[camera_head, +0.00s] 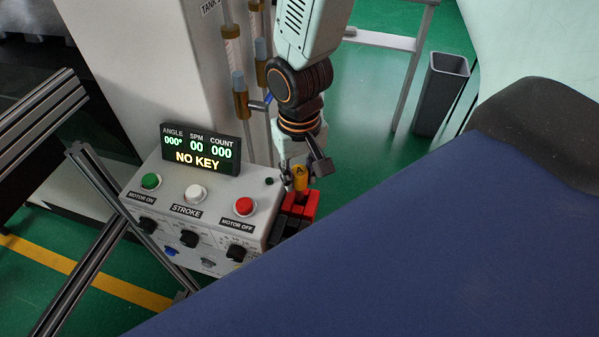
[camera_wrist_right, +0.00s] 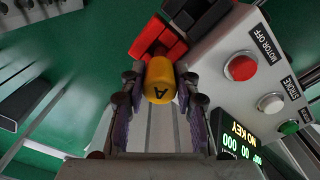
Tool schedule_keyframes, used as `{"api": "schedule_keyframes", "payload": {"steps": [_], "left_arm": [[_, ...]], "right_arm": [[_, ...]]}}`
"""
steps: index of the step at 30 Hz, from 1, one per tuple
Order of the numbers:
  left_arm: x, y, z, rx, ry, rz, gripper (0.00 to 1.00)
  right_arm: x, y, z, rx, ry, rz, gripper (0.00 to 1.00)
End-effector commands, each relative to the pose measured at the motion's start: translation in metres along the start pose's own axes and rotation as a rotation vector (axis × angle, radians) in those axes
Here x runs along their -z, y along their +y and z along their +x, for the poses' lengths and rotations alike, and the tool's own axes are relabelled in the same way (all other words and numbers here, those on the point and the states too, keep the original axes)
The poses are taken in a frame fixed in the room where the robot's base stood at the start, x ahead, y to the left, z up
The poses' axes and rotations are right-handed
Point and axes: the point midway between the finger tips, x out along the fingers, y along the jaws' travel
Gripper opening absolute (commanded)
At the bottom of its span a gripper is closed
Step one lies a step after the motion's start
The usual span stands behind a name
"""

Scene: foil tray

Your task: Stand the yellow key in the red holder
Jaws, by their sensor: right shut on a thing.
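The yellow key (camera_head: 300,176) is a short rounded piece marked with a dark letter A. It also shows in the right wrist view (camera_wrist_right: 159,80), between the fingers. My right gripper (camera_head: 306,171) is shut on the key; in the right wrist view the fingers (camera_wrist_right: 160,100) flank it on both sides. The red holder (camera_head: 297,206) is fixed at the right side of the control box, just below the key in the head view. It also shows in the right wrist view (camera_wrist_right: 152,42), right beyond the key. I cannot tell whether the key touches the holder. My left gripper is not in view.
The white control box (camera_head: 188,200) carries green, white and red buttons, dark knobs and a display (camera_head: 200,149) reading NO KEY. Black blocks sit beside the red holder. A grey bin (camera_head: 440,92) stands on the green floor at the back right. A metal frame is at the left.

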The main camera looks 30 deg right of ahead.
Motion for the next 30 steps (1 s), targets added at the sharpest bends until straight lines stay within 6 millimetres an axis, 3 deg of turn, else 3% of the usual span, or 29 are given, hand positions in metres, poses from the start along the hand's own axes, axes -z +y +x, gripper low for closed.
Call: {"api": "schedule_keyframes", "payload": {"steps": [13, 30], "left_arm": [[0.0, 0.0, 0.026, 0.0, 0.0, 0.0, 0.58], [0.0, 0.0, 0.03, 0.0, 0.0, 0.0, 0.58]], "right_arm": [[-0.001, 0.0, 0.023, 0.001, -0.001, 0.001, 0.0], [0.0, 0.0, 0.035, 0.0, 0.0, 0.0, 0.0]]}}
